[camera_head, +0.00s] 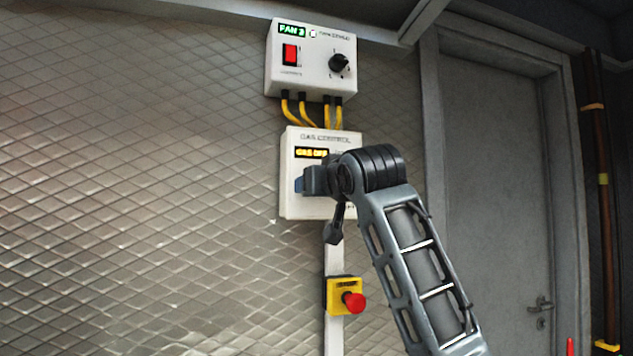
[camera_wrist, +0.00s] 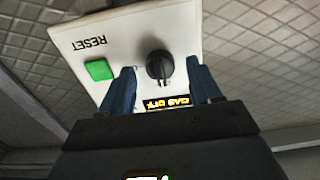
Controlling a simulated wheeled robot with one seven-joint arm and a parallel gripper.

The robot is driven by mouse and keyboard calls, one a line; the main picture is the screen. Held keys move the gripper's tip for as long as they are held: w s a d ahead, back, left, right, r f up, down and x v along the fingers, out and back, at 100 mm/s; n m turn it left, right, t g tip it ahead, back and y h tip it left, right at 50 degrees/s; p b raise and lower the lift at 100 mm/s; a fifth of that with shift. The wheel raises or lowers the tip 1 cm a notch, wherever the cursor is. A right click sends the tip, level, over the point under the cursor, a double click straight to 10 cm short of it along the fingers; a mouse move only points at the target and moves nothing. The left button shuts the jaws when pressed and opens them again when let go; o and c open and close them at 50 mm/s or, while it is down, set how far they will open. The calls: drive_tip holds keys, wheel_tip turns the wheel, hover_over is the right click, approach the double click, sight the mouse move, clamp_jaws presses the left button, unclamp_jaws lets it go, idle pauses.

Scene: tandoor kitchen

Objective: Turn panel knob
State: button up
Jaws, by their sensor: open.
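The white gas control panel (camera_head: 293,206) hangs on the wall, and its lit display (camera_head: 311,153) reads "GAS OFF". In the wrist view the panel (camera_wrist: 140,30) appears upside down, with a black knob (camera_wrist: 158,67) and a green reset button (camera_wrist: 99,69). My gripper (camera_wrist: 160,72) is open, its two blue fingers apart on either side of the knob in the picture. I cannot tell whether they touch it. In the head view my gripper (camera_head: 299,185) is in front of the panel and hides the knob and button.
Above is a fan box (camera_head: 312,76) with a red switch and its own black knob, joined by yellow cables (camera_head: 300,110). Below is a yellow box with a red emergency button (camera_head: 353,302). A grey door (camera_head: 495,180) stands at right. The tiled wall (camera_head: 130,180) at left is clear.

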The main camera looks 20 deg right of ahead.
drive_tip(key=shift+w, duration=0.5)
drive_tip(key=shift+c, duration=0.2)
drive_tip(key=c, duration=1)
drive_tip(key=shift+m, duration=0.3)
drive_tip(key=m+p, duration=0.2)
drive_tip(key=m, duration=1.5)
drive_tip(key=shift+f+m, duration=0.1)
drive_tip(key=shift+m, duration=0.2)
